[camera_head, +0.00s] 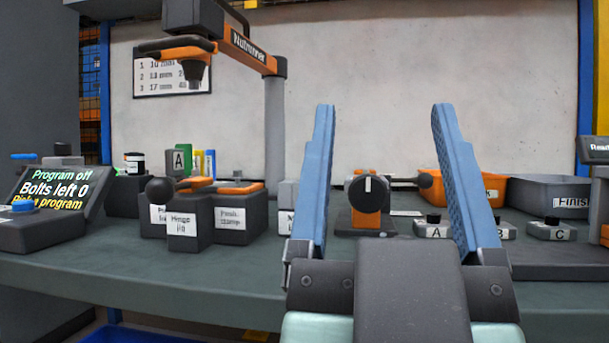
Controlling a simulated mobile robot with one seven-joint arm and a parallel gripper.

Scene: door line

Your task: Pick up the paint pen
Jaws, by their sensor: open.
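I cannot make out a paint pen for certain. A dark block with a white label starting with "P" (158,213) stands on the bench at the left, partly behind the block labelled "Hinge" (183,227); its label is partly covered and what it holds is unclear. My gripper (383,112) is open and empty, its two blue fingers pointing up and away over the bench. It is right of these blocks and apart from them. The fingers and wrist hide parts of the bench behind them.
The bench (150,268) also carries a program screen (60,193), a nutrunner stand (274,130), an orange-and-black fixture (367,200), button boxes (433,229), an orange bin (495,187) and a grey bin (548,192). The bench front at left is clear.

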